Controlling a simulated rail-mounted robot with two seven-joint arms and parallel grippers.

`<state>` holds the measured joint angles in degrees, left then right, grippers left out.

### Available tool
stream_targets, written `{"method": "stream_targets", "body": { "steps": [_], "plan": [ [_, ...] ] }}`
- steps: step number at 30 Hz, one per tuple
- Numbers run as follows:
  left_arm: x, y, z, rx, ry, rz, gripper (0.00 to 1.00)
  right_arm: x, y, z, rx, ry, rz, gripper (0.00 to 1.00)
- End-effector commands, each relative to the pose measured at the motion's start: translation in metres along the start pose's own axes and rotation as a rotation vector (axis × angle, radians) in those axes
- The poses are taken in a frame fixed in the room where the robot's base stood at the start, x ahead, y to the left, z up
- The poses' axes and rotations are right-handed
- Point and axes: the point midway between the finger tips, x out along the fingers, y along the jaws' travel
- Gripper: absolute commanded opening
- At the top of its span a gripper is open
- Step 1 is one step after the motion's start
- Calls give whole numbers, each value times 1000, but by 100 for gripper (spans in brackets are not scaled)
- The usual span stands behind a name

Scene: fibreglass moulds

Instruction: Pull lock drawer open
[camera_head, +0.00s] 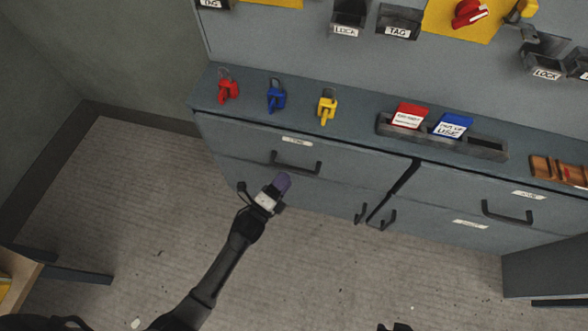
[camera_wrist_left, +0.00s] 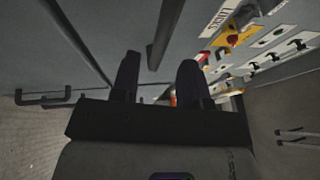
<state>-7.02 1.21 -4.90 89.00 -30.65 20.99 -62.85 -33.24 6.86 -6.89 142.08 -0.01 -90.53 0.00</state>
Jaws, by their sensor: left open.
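The lock drawer (camera_head: 240,140) is the upper left drawer of the grey cabinet. Its front looks flush with the cabinet, and it has a small white label (camera_head: 297,141). Its dark bar handle (camera_head: 295,165) also shows in the left wrist view (camera_wrist_left: 165,35). My left gripper (camera_head: 281,184) is just below and in front of the handle in the head view. In the left wrist view its two fingers (camera_wrist_left: 158,82) are apart, with the handle ahead between them. Contact cannot be seen. A small dark piece at the bottom edge may be my right gripper (camera_head: 395,327); its fingers are unclear.
Another drawer handle (camera_head: 507,213) is at right. The floor in front is clear.

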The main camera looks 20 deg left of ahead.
Motion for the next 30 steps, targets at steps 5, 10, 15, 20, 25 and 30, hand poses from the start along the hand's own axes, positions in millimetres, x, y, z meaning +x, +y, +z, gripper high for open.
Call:
{"method": "stream_targets", "body": {
  "steps": [5, 10, 15, 20, 25, 30],
  "plan": [
    [28, 2, 0, 0, 1, -2, 41, 11, 0, 3, 0, 0, 0, 43],
    [44, 1, 0, 0, 0, -1, 41, 15, 0, 5, 0, 0, 0, 43],
    [52, 1, 0, 0, -1, 1, 41, 17, -1, 5, 0, 0, 0, 43],
    [53, 0, 0, 0, 0, 1, 41, 17, -1, 5, 0, 0, 0, 43],
    [53, 0, 0, -1, 0, 1, 41, 17, -1, 5, 0, 0, 0, 43],
    [53, 0, 0, -1, 0, 1, 25, 17, 0, 5, 0, 0, 0, 43]
  ]
}}
